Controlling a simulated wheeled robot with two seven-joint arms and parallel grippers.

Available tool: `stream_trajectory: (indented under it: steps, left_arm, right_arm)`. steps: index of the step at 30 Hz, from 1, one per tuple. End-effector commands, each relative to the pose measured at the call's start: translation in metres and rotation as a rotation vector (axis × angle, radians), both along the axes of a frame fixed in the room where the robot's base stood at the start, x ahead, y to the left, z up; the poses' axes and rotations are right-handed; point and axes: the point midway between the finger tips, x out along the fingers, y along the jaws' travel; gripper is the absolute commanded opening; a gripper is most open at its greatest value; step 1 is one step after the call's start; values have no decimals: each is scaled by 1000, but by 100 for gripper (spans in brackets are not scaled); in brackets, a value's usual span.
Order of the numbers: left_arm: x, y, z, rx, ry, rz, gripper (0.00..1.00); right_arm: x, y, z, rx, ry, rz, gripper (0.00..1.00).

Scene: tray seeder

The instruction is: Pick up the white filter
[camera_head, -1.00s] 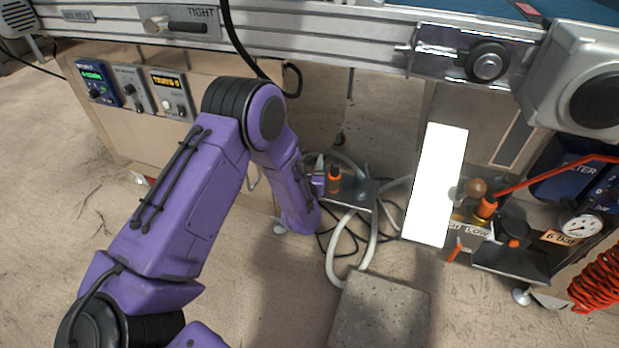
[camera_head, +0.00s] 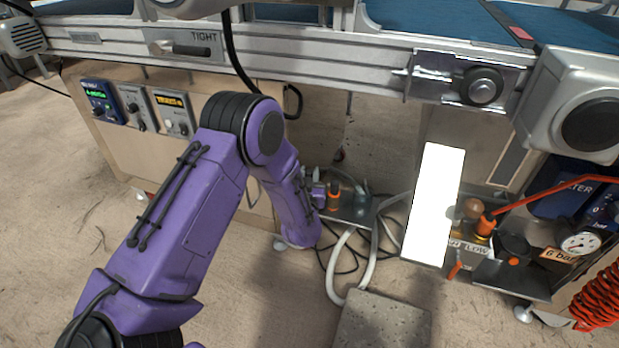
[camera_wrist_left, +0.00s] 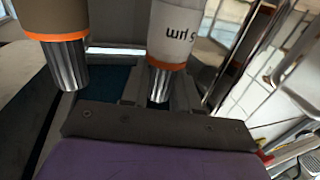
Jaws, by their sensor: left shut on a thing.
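In the left wrist view, a white filter (camera_wrist_left: 178,36) marked "5 µm" upside down has an orange ring and a ribbed metal end. My left gripper (camera_wrist_left: 158,88) is shut around this metal end, though its fingers show only partly. A beige cylinder (camera_wrist_left: 55,15) of the same build stands to its left, apart from it. In the head view, my left gripper (camera_head: 321,192) is small and partly hidden behind my purple forearm, beside an orange-and-dark fitting (camera_head: 334,195). The filter is not clearly seen there. My right gripper is out of view.
A conveyor frame (camera_head: 310,48) runs across above my arm. A bright blank white panel (camera_head: 435,205) stands to the right, near a pressure gauge (camera_head: 580,244) and a red coiled hose (camera_head: 598,300). White hoses (camera_head: 345,270) and a stone block (camera_head: 385,325) are below.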

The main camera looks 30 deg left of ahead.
Motion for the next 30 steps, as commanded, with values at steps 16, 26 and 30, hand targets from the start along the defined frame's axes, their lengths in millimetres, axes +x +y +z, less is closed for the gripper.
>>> stream_trajectory:
  steps: [16,26,30]
  left_arm:
    - [-99,-55,22,4,7,-7,0]
    - [-154,-84,21,2,0,-2,0]
    - [-159,-86,37,1,0,-2,0]
  right_arm:
    - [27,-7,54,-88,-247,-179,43]
    - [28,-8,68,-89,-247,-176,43]
    - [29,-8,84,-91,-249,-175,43]
